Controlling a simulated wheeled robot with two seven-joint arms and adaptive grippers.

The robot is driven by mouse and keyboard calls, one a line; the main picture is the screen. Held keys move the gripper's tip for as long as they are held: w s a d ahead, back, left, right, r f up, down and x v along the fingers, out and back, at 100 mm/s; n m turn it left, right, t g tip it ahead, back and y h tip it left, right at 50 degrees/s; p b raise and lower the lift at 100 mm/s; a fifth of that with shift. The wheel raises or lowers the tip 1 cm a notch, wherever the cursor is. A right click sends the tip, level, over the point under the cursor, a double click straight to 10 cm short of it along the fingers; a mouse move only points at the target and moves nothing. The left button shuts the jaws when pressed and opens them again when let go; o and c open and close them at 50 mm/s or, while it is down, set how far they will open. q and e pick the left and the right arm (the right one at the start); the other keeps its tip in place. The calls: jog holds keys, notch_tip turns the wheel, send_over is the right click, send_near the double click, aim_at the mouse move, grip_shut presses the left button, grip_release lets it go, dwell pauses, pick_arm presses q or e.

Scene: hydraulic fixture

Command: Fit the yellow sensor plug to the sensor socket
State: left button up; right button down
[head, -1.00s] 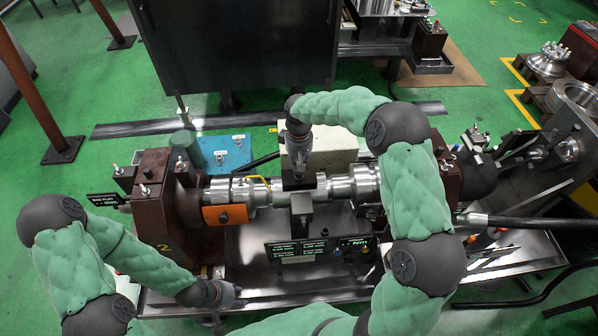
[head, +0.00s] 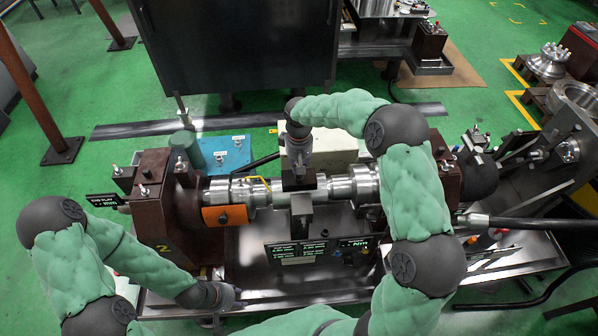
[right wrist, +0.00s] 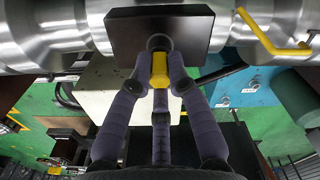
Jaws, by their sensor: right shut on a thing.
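The yellow sensor plug (right wrist: 160,70) is between the fingers of my right gripper (right wrist: 158,82), which is shut on it. The plug's far end is at the round dark socket (right wrist: 159,42) on the face of a black block (right wrist: 190,27); I cannot tell how deep it sits. In the head view my right gripper (head: 297,165) points down behind the black block (head: 298,183) on the shaft; the plug is hidden there. My left gripper (head: 232,294) is low at the front edge of the fixture, away from the plug. Its fingers are too small to read.
A steel shaft (head: 340,188) runs across between brown housings (head: 168,217). A yellow lever (head: 259,182) stands left of the block. Behind it are a cream box (head: 335,150) and a blue plate (head: 228,152). Dark display panels (head: 300,251) stand in front, above the metal tray (head: 290,297).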

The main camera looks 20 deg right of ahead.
jog(key=shift+f, duration=0.1)
jog(key=c, duration=1.1)
grip_release()
notch_tip(320, 180, up, 12)
